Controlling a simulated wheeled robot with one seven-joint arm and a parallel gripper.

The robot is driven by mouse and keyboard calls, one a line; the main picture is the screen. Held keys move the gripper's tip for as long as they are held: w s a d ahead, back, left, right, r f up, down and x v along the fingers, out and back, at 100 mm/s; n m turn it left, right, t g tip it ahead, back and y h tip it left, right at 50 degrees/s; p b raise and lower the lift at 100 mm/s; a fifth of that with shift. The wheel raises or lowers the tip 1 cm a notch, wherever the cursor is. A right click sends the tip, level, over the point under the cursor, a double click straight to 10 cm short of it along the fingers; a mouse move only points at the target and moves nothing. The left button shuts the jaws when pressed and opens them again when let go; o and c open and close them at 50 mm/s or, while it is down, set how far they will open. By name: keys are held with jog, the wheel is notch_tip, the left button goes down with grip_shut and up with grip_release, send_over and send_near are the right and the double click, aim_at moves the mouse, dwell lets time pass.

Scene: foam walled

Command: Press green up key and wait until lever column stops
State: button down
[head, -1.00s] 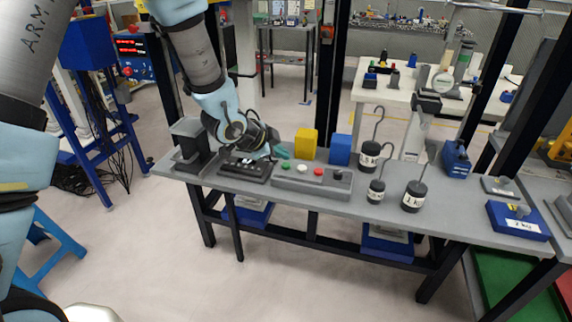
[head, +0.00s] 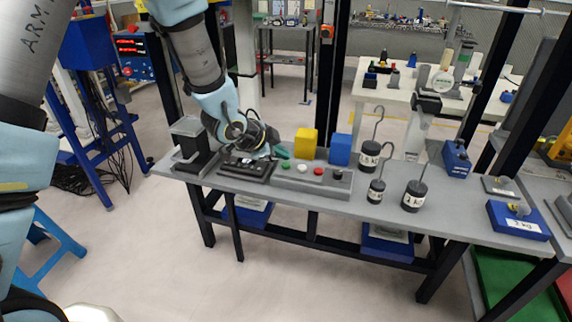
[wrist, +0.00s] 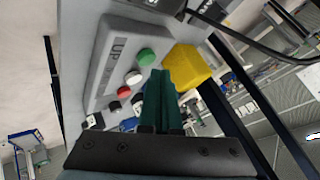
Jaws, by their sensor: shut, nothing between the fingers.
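The green up key (head: 285,167) is the leftmost round key on a grey key box (head: 312,184) on the bench. In the wrist view the green key (wrist: 146,57) is beside the "UP" lettering, with white and red keys beyond it. My gripper (head: 281,152) has teal fingers and hovers at the green key's end of the box. In the wrist view its fingers (wrist: 161,74) are shut and empty, their tips close to the green key. I cannot tell whether they touch it. I cannot single out the lever column with certainty.
A yellow block (head: 306,143) and a blue block (head: 340,149) stand just behind the key box. A dark device (head: 247,168) sits to its left. Several black hooked weights, including one marked 2 kg (head: 414,196), stand to the right. Floor in front of the bench is clear.

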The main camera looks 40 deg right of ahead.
jog(key=shift+f+b, duration=0.3)
jog(key=shift+f, duration=0.05)
